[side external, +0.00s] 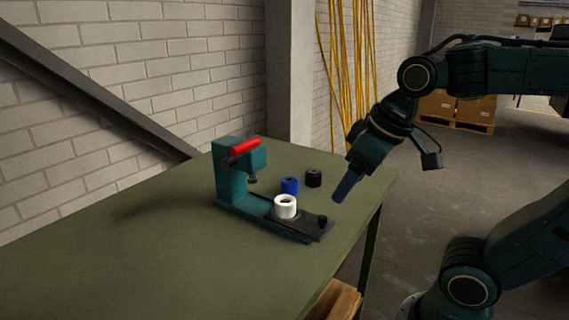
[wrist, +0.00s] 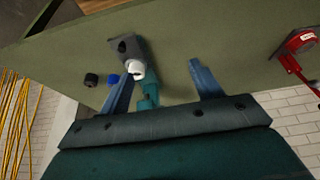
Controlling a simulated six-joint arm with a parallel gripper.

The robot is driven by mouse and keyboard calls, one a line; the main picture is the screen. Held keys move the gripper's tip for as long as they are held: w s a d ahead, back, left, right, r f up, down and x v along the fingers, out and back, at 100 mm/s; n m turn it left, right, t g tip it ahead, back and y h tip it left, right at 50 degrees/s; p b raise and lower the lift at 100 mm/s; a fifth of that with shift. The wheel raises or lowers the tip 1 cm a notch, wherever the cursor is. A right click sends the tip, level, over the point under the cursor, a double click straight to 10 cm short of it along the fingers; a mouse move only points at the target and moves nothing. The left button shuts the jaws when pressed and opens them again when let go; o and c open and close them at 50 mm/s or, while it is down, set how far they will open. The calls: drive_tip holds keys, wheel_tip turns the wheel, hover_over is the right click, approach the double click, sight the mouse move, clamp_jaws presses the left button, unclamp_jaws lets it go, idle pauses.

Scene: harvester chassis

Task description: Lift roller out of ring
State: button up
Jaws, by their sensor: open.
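A white ring (side external: 286,210) sits on the dark plate (side external: 312,228) of a teal press (side external: 228,180) with a red handle (side external: 244,148). The ring's centre looks dark, and I cannot tell whether a roller is inside it. A blue cylinder (side external: 290,185) and a black cylinder (side external: 313,178) stand behind the ring. My gripper (side external: 338,200) is open and empty, above and to the right of the plate. In the wrist view my fingers (wrist: 162,82) are spread apart. The white ring (wrist: 135,70) shows there beside the left finger, with the blue cylinder (wrist: 113,80) to its left.
A small black knob (side external: 322,219) stands at the plate's right end. The green table (side external: 130,260) is clear at the left and front. A brick wall (side external: 150,70) runs behind it. A red object (wrist: 300,42) shows at the right of the wrist view.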

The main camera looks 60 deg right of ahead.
drive_tip(key=w+d+f+g, duration=0.1)
drive_tip(key=w+d+f, duration=0.1)
drive_tip(key=w+d, duration=0.2)
drive_tip(key=w+d+f+g, duration=0.2)
drive_tip(key=w+d+f, duration=0.1)
drive_tip(key=w, duration=0.7)
drive_tip(key=w+d+f+g, duration=0.1)
drive_tip(key=w+d+f, duration=0.1)
drive_tip(key=w+d, duration=0.3)
drive_tip(key=w, duration=0.3)
drive_tip(key=shift+f+g, duration=0.25)
drive_tip(key=shift+g, duration=0.15)
drive_tip(key=shift+f, duration=0.1)
hover_over(285, 202)
drive_tip(key=shift+f, duration=2.9)
drive_tip(key=shift+f, duration=3)
drive_tip(key=shift+r, duration=0.15)
drive_tip(key=c, duration=0.8)
